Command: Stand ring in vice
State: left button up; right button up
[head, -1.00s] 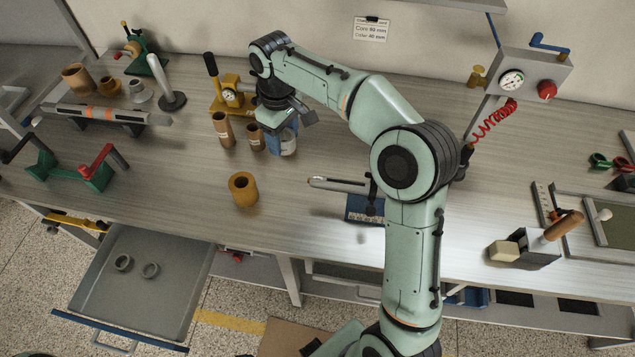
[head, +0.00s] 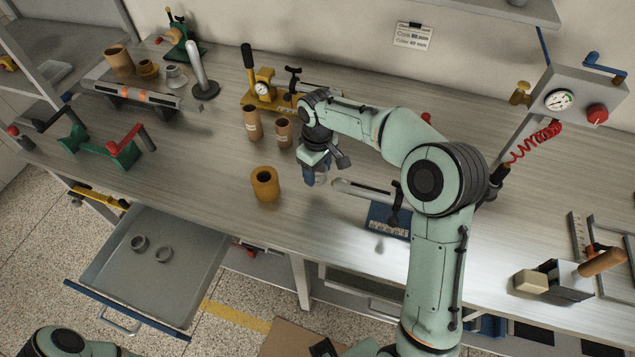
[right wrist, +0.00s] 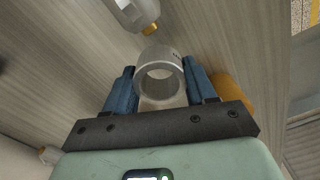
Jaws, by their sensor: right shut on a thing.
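My right gripper (head: 314,178) is in the middle of the bench, between the ochre cylinder and the blue-based fixture. In the right wrist view its blue fingers (right wrist: 160,90) are shut on a grey ring (right wrist: 160,72), one on each side, with its round opening facing the camera. In the head view the ring is hidden by the gripper. I cannot tell for sure which fixture is the vice; a dark block with a wooden handle (head: 566,282) and a pale block stands at the front right. My left gripper is not in view.
The ochre cylinder (head: 265,183) stands left of my gripper. Two brown tubes (head: 253,122) stand behind it. A blue-based fixture (head: 388,220) with a metal bar (head: 365,190) is close on the right. An open drawer (head: 185,262) holds two grey rings.

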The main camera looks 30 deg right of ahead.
aim_at(317, 190)
jog(key=shift+f, duration=2.8)
jog(key=shift+f+b, duration=0.15)
jog(key=shift+b, duration=0.15)
jog(key=o, duration=1.1)
jog(key=shift+c, duration=0.2)
